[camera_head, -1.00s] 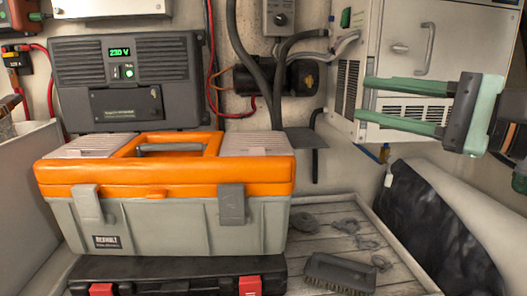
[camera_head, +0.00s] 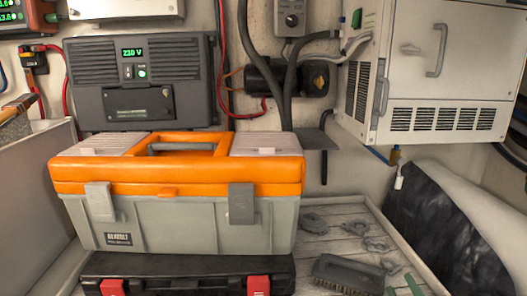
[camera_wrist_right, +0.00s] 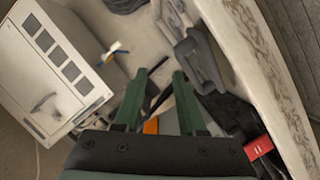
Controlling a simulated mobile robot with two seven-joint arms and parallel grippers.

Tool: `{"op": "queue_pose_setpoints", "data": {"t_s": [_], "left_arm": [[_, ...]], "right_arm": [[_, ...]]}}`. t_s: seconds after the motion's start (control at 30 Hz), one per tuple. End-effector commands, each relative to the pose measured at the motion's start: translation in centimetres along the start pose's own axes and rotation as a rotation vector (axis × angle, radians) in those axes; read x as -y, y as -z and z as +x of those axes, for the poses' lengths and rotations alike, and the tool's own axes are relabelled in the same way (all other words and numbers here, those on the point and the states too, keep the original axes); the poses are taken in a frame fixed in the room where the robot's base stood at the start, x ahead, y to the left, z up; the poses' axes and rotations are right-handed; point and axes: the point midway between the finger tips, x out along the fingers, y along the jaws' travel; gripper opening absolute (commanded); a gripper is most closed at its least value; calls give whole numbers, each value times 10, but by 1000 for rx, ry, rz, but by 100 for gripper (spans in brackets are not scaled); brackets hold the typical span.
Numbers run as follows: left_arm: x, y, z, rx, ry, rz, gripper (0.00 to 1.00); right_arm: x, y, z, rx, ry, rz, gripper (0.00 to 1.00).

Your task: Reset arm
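My right gripper (camera_head: 402,287) shows only as two green fingertips at the bottom edge of the head view, low at the right. They appear over the front right part of the slatted board, beside the brush. In the right wrist view the gripper (camera_wrist_right: 160,75) has its two green fingers apart with nothing held between them. The rest of my right arm is out of the head view. My left gripper is in neither view.
An orange and grey toolbox (camera_head: 180,190) sits on a black case (camera_head: 190,272). A dark brush (camera_head: 347,273) and several shackle-like pieces lie on the slatted board (camera_head: 335,207). A white cabinet (camera_head: 450,60) hangs at upper right; a dark grey inverter (camera_head: 142,80) is on the wall.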

Motion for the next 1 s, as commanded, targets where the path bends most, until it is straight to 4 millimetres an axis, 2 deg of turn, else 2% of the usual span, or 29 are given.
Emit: {"op": "queue_pose_setpoints", "data": {"t_s": [0.03,0.1,0.2,0.4,0.6,0.63,0.7,1.0], "left_arm": [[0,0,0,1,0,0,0],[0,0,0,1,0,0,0],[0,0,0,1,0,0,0],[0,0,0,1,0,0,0],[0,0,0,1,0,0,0],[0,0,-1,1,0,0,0],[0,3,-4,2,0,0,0],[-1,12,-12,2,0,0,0]], "right_arm": [[27,-28,-11,103,89,75,40],[62,-61,-29,240,202,166,40],[102,-97,-60,409,333,267,40],[156,-138,-123,669,522,401,40],[191,-160,-185,886,671,495,40],[195,-162,-190,902,684,505,40],[200,-160,-178,856,671,510,40],[231,-161,-150,693,648,565,40]]}}
